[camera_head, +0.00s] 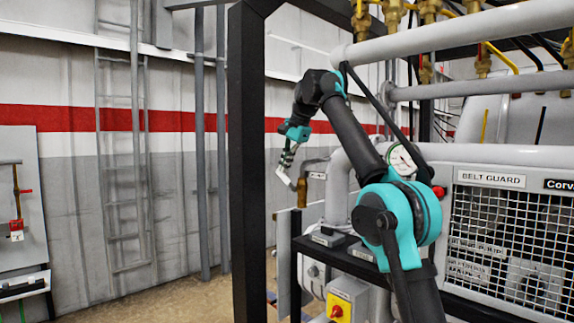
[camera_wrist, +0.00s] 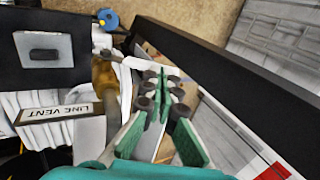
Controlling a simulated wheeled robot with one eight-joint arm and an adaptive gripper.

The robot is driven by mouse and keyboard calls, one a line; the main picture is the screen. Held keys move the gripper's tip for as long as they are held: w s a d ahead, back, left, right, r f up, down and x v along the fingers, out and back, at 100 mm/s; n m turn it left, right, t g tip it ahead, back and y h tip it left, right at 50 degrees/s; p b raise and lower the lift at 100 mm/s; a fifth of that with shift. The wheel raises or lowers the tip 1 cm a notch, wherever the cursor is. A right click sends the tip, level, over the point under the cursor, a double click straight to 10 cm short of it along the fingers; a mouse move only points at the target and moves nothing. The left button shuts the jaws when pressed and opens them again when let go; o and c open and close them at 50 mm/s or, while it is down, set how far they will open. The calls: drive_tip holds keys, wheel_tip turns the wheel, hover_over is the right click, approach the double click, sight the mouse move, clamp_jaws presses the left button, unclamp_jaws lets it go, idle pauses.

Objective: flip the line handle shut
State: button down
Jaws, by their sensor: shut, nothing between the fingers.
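The line handle, a pale flat lever (camera_head: 284,178), sits beside a brass valve (camera_head: 302,186) at the end of a grey pipe. In the wrist view, a pale piece that looks like this lever (camera_wrist: 138,64) runs from the brass body (camera_wrist: 106,82) toward my fingertips. A "LINE VENT" label (camera_wrist: 57,112) is left of the valve. My gripper (camera_head: 286,165) is shut and empty, just above the lever in the head view; in the wrist view its fingertips (camera_wrist: 160,82) overlap the lever's right end. I cannot tell whether they touch it.
A black frame post (camera_head: 249,160) stands left of the valve and crosses the wrist view as a dark beam (camera_wrist: 220,85), close to my fingers. A mesh belt guard (camera_head: 510,235) and grey pipes are at right. A yellow switch box (camera_head: 345,303) is below.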

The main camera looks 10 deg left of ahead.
drive_tip(key=shift+w+a+f, duration=0.65)
drive_tip(key=shift+a+f, duration=0.2)
drive_tip(key=shift+f, duration=0.05)
drive_tip(key=shift+r, duration=0.1)
drive_tip(key=shift+r, duration=0.75)
drive_tip(key=shift+r, duration=0.15)
drive_tip(key=shift+s+d+r, duration=0.15)
drive_tip(key=shift+d+r, duration=0.1)
drive_tip(key=shift+r, duration=0.15)
drive_tip(key=s+d, duration=0.7)
drive_tip(key=d, duration=0.2)
drive_tip(key=shift+s+d, duration=0.2)
